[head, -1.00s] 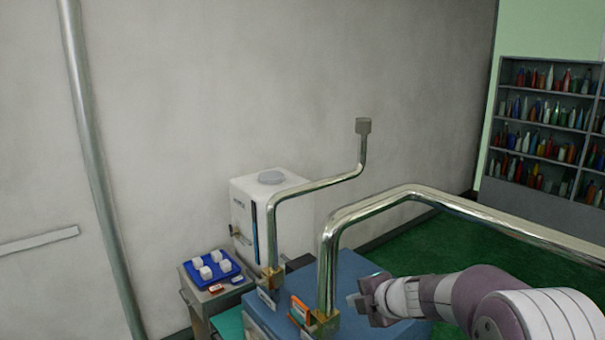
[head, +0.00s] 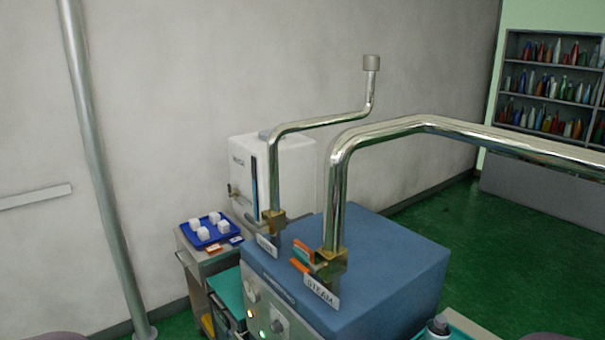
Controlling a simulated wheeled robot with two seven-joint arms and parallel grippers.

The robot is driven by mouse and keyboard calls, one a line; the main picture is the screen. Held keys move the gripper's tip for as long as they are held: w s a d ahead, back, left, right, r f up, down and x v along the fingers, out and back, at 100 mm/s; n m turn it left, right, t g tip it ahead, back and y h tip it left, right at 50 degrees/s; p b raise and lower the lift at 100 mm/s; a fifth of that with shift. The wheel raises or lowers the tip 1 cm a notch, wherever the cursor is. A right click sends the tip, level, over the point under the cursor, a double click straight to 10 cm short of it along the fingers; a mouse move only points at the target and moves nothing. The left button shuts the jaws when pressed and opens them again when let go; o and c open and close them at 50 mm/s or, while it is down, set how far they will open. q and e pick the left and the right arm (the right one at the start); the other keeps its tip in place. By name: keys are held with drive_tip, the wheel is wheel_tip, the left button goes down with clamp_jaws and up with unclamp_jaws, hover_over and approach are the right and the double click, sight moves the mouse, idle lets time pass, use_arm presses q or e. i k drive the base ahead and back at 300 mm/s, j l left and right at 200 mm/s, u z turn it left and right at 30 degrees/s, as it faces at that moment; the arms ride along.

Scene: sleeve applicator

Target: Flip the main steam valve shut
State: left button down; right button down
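The steam valve (head: 330,262) is a brass body at the foot of the thick shiny pipe, on top of the blue machine (head: 395,265). Its orange handle (head: 303,256) points out to the left of the body, roughly level. A white tag (head: 321,291) with dark lettering that looks like STEAM hangs in front of it. A second brass valve (head: 272,222) sits at the foot of the thinner pipe behind, with its own tag (head: 267,245). Neither gripper is in view. Only purple slivers of my arms show at the bottom corners.
The thick pipe (head: 432,122) bends right above the machine. The thin pipe (head: 273,175) rises behind it. A white tank (head: 295,165) and a cart with a blue tray (head: 199,239) of white cubes stand back left. A bottle (head: 437,327) stands at the lower right. Green floor lies open right.

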sight(315, 270)
drive_tip(key=i+j+z, duration=0.25)
drive_tip(key=j+z, duration=0.25)
drive_tip(key=i+j+z, duration=0.1)
drive_tip(key=j+z, duration=0.15)
drive_tip(key=j, duration=0.2)
